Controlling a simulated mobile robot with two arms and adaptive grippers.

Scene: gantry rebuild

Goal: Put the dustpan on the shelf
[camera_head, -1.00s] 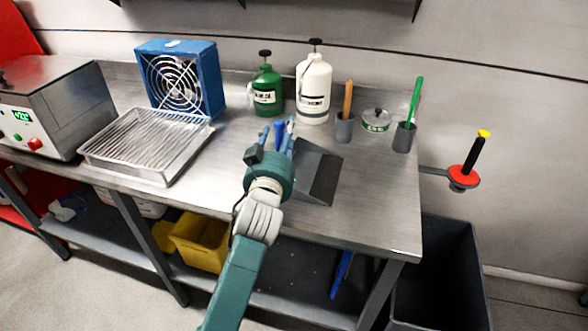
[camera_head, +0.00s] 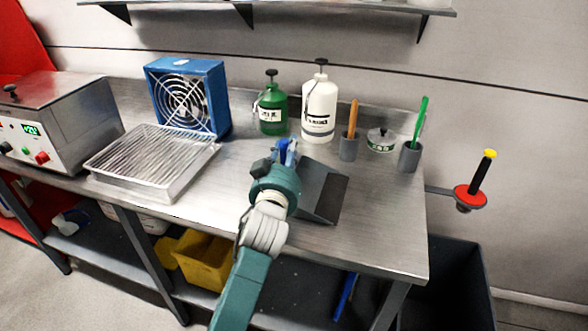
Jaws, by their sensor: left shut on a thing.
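The grey dustpan (camera_head: 321,190) is on or just above the steel workbench, right of the middle, with its wide end toward the right. My left gripper (camera_head: 285,155) reaches in from the front and is shut on the dustpan at its left side; the wrist hides much of the grip. I cannot tell whether the dustpan touches the bench. The wall shelf (camera_head: 290,7) runs along the top edge of the view, above the bench, with dark brackets under it. My right gripper is out of view.
A blue fan (camera_head: 188,97), a wire rack tray (camera_head: 152,160) and a control box (camera_head: 60,120) stand at left. A green sprayer (camera_head: 271,108), a white sprayer (camera_head: 319,108), two tool cups and a small jar line the back. A dark bin (camera_head: 462,285) stands at right.

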